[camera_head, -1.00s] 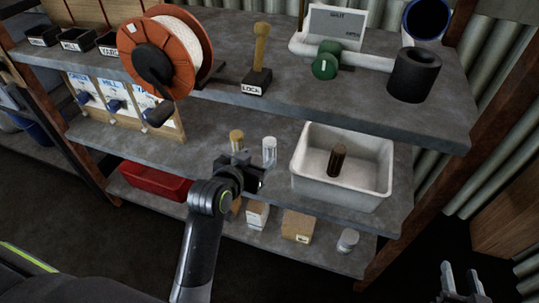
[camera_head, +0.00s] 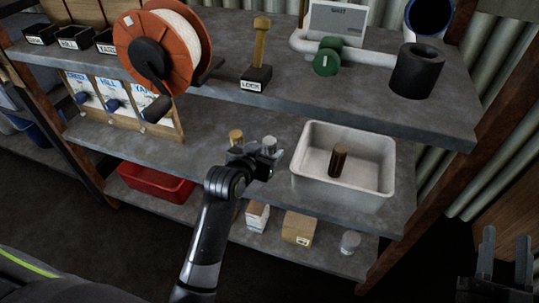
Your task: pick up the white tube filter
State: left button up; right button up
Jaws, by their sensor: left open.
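The white tube filter (camera_head: 269,143) stands upright on the middle shelf, with only its upper part showing. My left gripper (camera_head: 259,151) is open at the filter, and its dark jaws hide the filter's lower part. I cannot tell whether the jaws touch it. My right gripper (camera_head: 505,258) is open and empty at the lower right, away from the shelves.
A tan tube (camera_head: 236,136) stands just left of the white filter. A white basin (camera_head: 376,190) to the right holds a brown cylinder (camera_head: 338,161). The upper shelf (camera_head: 215,97) hangs above, carrying an orange reel (camera_head: 131,58). A red tray (camera_head: 150,181) and small boxes (camera_head: 298,228) sit below.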

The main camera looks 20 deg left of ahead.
pick_arm(q)
jog(key=shift+w+d+f, duration=0.1)
jog(key=shift+w+f, duration=0.1)
jog(key=shift+w, duration=0.35)
pick_arm(e)
jog(key=shift+s+a+r+n+t, duration=0.15)
jog(key=shift+s+r+t, duration=0.1)
jog(key=shift+r+t, duration=0.25)
jog(key=shift+s+a+r+n+t, duration=0.1)
jog(key=shift+s+r+n+t, duration=0.15)
jog(key=shift+r, duration=0.45)
pick_arm(q)
jog(key=c, duration=1.1)
pick_arm(e)
jog(key=shift+w, duration=0.1)
pick_arm(q)
jog(key=shift+o, duration=0.2)
jog(key=shift+r, duration=0.1)
